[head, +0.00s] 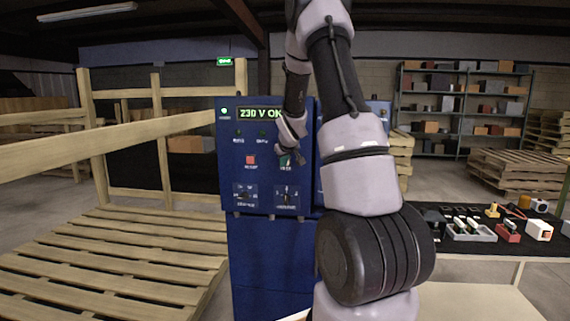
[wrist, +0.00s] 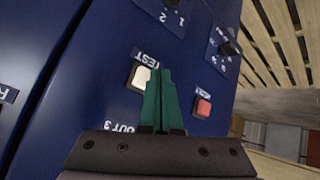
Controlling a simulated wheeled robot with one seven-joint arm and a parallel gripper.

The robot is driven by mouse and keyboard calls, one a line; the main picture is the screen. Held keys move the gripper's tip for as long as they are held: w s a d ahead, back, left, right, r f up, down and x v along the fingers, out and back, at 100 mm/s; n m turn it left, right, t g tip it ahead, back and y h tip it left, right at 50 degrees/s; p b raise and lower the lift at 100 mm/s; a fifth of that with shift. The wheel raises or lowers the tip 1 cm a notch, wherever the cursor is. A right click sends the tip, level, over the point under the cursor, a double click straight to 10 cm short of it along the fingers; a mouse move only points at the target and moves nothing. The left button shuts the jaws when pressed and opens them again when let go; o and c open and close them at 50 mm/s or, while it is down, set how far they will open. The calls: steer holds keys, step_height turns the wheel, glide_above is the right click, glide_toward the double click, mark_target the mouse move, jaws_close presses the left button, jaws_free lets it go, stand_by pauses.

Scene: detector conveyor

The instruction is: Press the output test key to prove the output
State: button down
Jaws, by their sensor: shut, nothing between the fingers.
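A blue cabinet (head: 235,190) stands ahead in the head view, with a lit display (head: 260,115) reading "230 V OK". In the wrist view a white key (wrist: 141,77) sits on the blue panel, its label reading "TEST" upside down. My gripper (wrist: 160,72) has green fingers, shut and empty. Their tips are beside the white key and cover part of its right edge. I cannot tell whether they touch the panel. In the head view my gripper (head: 291,159) is at the panel front and hides the white key.
A red key (head: 251,160) is left of my gripper; it also shows in the wrist view (wrist: 203,107). Rotary knobs (head: 286,195) sit below. A wooden fence (head: 158,140) and slatted platform (head: 110,260) stand left. A black-topped table (head: 460,245) with parts is right.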

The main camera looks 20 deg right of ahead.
stand_by(0.8)
steer(key=shift+w+d, duration=0.2)
steer(key=shift+w, duration=0.15)
steer(key=shift+w+d, duration=0.3)
steer(key=shift+w, duration=0.1)
stand_by(0.8)
steer(key=shift+s, duration=0.1)
steer(key=shift+s+a, duration=0.5)
steer(key=shift+s, duration=0.15)
steer(key=s+a, duration=0.2)
steer(key=s, duration=0.2)
steer(key=shift+s+a, duration=0.1)
steer(key=shift+a, duration=0.3)
steer(key=shift+r, duration=0.15)
stand_by(0.7)
